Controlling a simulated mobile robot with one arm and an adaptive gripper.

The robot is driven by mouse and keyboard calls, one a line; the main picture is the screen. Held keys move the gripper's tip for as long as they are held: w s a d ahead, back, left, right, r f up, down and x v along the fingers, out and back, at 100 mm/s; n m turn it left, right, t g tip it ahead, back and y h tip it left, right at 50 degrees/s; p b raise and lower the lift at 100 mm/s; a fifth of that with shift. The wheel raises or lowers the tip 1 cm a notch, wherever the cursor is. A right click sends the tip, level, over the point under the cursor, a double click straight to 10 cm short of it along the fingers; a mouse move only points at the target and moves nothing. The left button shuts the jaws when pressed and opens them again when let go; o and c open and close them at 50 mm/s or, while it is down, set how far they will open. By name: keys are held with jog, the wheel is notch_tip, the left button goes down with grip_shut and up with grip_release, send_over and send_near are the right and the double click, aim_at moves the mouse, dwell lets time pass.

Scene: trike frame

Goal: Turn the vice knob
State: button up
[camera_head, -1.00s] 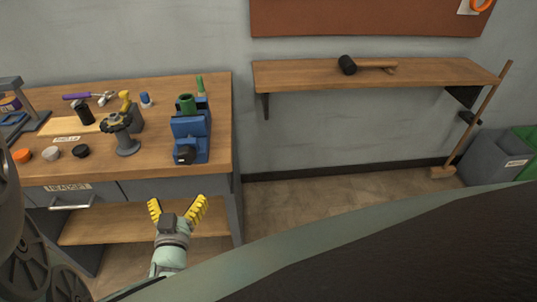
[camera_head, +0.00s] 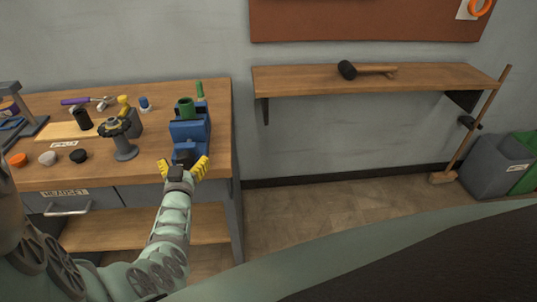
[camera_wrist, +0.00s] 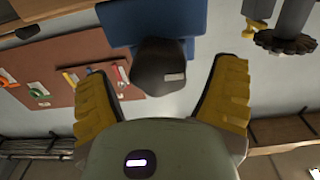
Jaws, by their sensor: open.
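The blue vice (camera_head: 190,132) stands at the right front of the wooden workbench, with a green cylindrical piece (camera_head: 186,107) in its top. Its dark knob faces the front edge; in the head view my gripper largely hides it. In the wrist view the dark knob (camera_wrist: 160,67) lies between and beyond my two yellow fingers, in front of the blue vice body (camera_wrist: 150,25). My gripper (camera_head: 184,168) is open at the front of the vice, with a finger on either side of the knob. Clear gaps show between fingers and knob.
Left of the vice stands a grey post with a dark toothed wheel (camera_head: 118,128). Small caps, including a black one (camera_head: 78,156), lie along the bench front (camera_head: 120,172). A drawer handle (camera_head: 68,208) sticks out below. The floor (camera_head: 310,205) to the right is clear.

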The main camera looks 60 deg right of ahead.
jog(key=shift+w+d, duration=0.35)
jog(key=shift+c, duration=0.2)
jog(key=c, duration=1.1)
jog(key=shift+s+d, duration=0.1)
